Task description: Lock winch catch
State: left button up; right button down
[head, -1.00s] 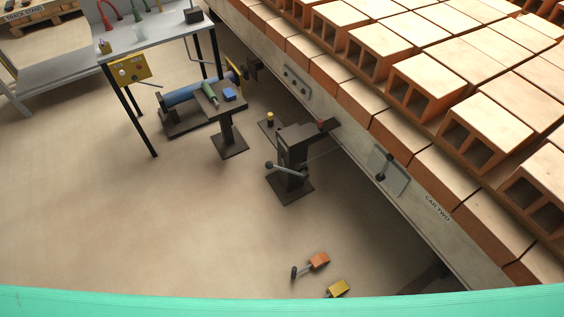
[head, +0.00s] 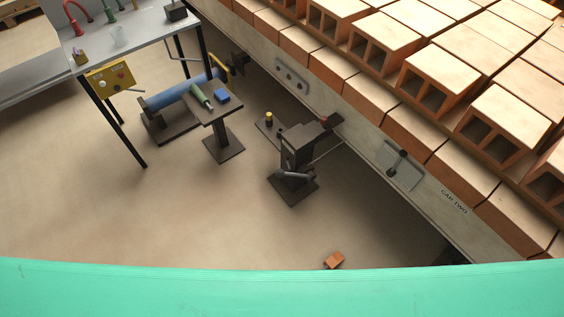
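The dark grey winch (head: 296,146) stands on a post with a square foot on the floor, beside the long grey side of the brick car, in the middle of the head view. Its crank (head: 294,175) sits low on the near side. A red-tipped part (head: 324,121) is at its top right, and a yellow knob (head: 269,117) is on a plate at its left. Which part is the catch, and whether it is locked, is too small to tell. Neither of my grippers is in view.
The car (head: 455,202), marked CAR TWO and loaded with hollow bricks (head: 500,115), runs diagonally along the right. A small stand (head: 222,140) and a grey table (head: 130,40) are at left. An orange block (head: 334,260) lies on the floor.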

aim_at(287, 157)
jog(key=i+j+z, duration=0.1)
jog(key=j, duration=0.3)
jog(key=i+j+z, duration=0.15)
jog(key=j, duration=0.3)
jog(key=i+j+z, duration=0.1)
jog(key=i+j, duration=0.15)
jog(key=j, duration=0.2)
jog(key=i+j+z, duration=0.15)
jog(key=j, duration=0.3)
jog(key=i+j+z, duration=0.1)
jog(key=j, duration=0.35)
